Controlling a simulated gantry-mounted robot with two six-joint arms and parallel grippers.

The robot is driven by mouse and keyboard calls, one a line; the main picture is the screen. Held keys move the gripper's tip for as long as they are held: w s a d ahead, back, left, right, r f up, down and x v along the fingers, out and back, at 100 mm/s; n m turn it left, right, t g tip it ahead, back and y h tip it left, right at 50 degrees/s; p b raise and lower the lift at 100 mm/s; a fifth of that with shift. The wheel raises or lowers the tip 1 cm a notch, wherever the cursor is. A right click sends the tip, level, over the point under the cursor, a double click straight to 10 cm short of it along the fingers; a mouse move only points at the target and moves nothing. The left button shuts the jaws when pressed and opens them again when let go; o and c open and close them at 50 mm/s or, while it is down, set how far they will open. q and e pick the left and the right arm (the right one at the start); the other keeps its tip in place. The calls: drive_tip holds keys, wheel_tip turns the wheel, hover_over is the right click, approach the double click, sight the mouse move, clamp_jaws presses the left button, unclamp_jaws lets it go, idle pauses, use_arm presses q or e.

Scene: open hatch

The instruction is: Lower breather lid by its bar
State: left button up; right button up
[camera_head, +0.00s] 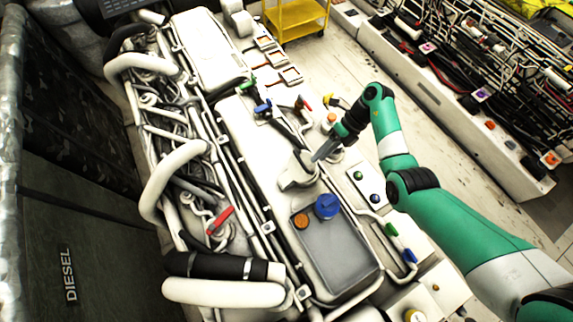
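My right gripper (318,157) is at the end of the green and white arm that comes in from the right. Its grey fingers point down and left over the pale engine top. Their tips are at or very close to a small white raised part (297,174), which looks like the breather lid. The lid's bar cannot be made out clearly, and the fingers partly cover that spot. I cannot tell whether the fingers touch it or are closed on anything. My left gripper is not in view.
A grey tank (341,257) with a blue cap (327,206) and an orange cap (301,221) is in front of the lid. A red lever (220,220) and thick white pipes are on the left. A yellow cart (296,18) stands at the back on bare floor.

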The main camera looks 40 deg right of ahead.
drive_tip(key=p+v, duration=0.2)
drive_tip(key=v, duration=0.5)
drive_tip(key=shift+p, duration=0.35)
